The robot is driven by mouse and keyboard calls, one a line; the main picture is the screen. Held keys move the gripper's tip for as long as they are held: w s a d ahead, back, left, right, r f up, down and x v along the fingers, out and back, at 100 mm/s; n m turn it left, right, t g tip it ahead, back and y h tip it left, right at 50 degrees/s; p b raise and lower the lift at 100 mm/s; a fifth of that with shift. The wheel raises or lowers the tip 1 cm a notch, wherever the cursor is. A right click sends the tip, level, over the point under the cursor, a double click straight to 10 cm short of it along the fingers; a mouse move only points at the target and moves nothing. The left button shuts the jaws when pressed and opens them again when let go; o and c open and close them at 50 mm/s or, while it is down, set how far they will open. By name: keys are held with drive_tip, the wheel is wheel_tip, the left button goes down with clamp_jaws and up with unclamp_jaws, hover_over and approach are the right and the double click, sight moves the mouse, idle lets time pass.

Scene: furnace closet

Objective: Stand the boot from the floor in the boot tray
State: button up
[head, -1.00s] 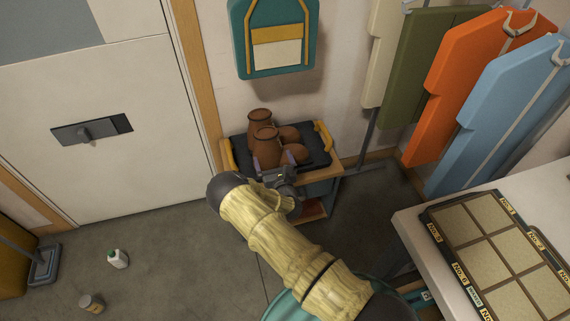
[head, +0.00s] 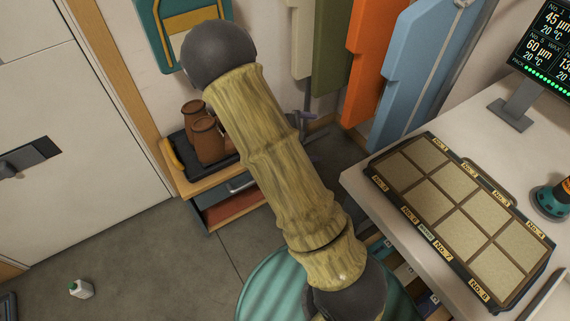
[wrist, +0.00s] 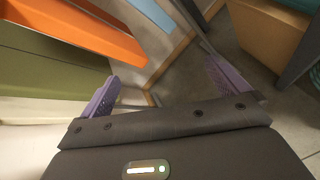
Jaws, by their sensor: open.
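Two brown boots, one behind (head: 193,108) and one in front (head: 208,142), stand upright side by side in the black boot tray (head: 177,140). The tray has yellow handles and sits on a low wooden bench. My arm covers the boots' toe side and the tray's right part. No boot shows on the visible floor. In the wrist view my gripper (wrist: 167,90) is open, its two purple fingers wide apart with nothing between them. In the head view it is mostly hidden behind my arm.
Orange (head: 375,62) and blue (head: 418,70) hanging panels are to the right of the bench. A white worktable holds a tray of beige squares (head: 420,165). Floor before the door is mostly clear.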

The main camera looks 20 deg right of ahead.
drive_tip(key=s+a+r+m+t+y, duration=0.1)
drive_tip(key=s+a+r+m+y, duration=0.8)
drive_tip(key=s+a+m+y, duration=0.3)
drive_tip(key=shift+s+a+t, duration=0.3)
drive_tip(key=shift+s+a, duration=0.15)
